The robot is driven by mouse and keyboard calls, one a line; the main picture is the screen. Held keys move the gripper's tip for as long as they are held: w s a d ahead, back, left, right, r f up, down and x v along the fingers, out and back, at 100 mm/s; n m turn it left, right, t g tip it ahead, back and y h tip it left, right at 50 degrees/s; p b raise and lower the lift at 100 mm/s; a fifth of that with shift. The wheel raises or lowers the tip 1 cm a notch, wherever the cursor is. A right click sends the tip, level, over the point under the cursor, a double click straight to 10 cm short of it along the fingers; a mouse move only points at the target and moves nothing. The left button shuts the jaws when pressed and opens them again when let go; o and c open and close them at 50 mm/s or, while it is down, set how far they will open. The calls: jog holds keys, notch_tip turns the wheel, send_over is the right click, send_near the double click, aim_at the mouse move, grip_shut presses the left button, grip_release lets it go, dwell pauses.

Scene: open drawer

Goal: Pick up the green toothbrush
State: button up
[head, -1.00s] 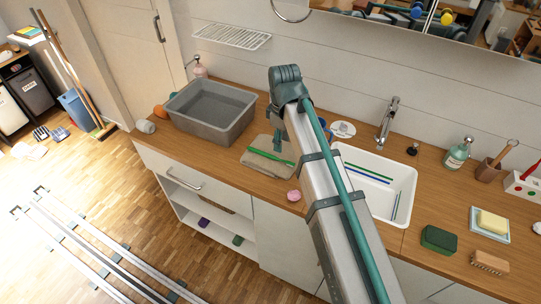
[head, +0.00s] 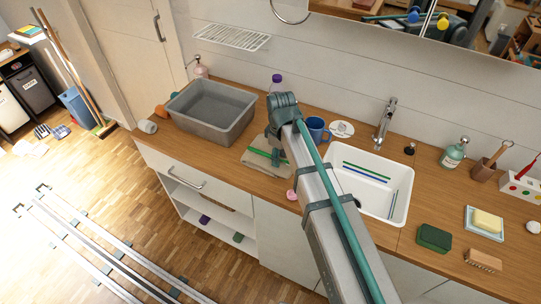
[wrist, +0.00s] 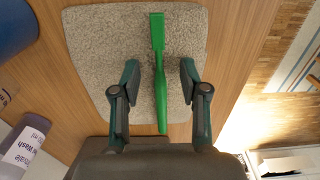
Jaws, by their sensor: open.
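The green toothbrush (wrist: 160,75) lies on a beige cloth (wrist: 100,45) on the wooden counter. In the wrist view it runs from top to bottom, its wider end at the top. My gripper (wrist: 159,78) is open, with one finger on each side of the toothbrush and a gap to both. I cannot tell how far above the cloth the fingertips are. In the head view the toothbrush (head: 262,154) and the cloth (head: 258,166) show left of my arm, which hides part of them.
A grey basin (head: 210,112) stands left of the cloth. A blue mug (head: 316,128) and a purple-capped bottle (head: 276,82) stand behind my gripper. The white sink (head: 398,205) at right holds thin green and blue sticks. A pink round item (head: 291,195) lies by the front edge.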

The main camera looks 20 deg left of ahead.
grip_shut()
jog(key=shift+r, duration=0.1)
dwell(0.3)
